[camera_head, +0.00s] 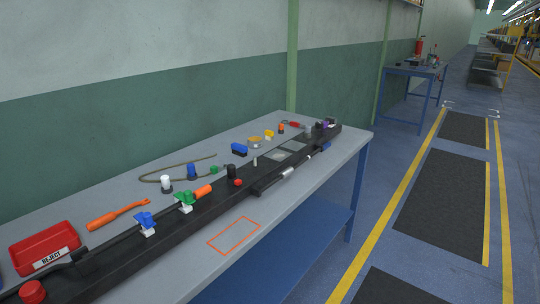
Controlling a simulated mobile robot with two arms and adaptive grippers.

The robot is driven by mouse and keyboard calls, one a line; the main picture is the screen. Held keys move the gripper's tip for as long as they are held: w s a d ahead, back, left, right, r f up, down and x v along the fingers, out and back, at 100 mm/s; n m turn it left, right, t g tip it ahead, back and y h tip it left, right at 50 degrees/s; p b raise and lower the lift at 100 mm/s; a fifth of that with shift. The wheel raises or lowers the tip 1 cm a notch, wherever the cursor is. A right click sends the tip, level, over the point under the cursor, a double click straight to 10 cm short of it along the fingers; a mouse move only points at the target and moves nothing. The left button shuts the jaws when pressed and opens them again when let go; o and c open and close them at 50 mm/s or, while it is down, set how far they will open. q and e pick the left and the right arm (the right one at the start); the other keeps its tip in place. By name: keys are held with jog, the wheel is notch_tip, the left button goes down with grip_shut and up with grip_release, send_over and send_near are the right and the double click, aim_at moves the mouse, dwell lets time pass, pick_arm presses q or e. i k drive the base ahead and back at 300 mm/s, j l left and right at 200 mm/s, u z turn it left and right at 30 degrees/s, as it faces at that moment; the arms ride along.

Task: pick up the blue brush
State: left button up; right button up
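Several blue items lie on the grey workbench (285,210), and at this size I cannot tell surely which is the blue brush. A blocky blue piece (239,150) rests on the bench top behind the long black rail. A small blue piece (326,147) sits at the rail's front side near the far end. Another blue part (145,219) sits on a white mount on the rail. Neither of my grippers is in view.
A red REJECT bin (45,249) and an orange wrench-like tool (117,214) lie at the near left. A green part (185,201) is on the black rail (160,240). An orange outlined rectangle (234,235) marks bare bench. Open floor (390,210) lies to the right.

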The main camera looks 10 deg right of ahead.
aim_at(238, 150)
jog(key=l+z, duration=0.1)
jog(key=z, duration=1.5)
jog(key=i+z, duration=0.25)
jog(key=i, duration=1.75)
jog(key=i+u, duration=0.15)
jog(key=i, duration=0.55)
jog(key=i+l+u, duration=0.15)
jog(key=i, duration=0.5)
jog(key=i+l+u, duration=0.1)
jog(key=i, duration=0.55)
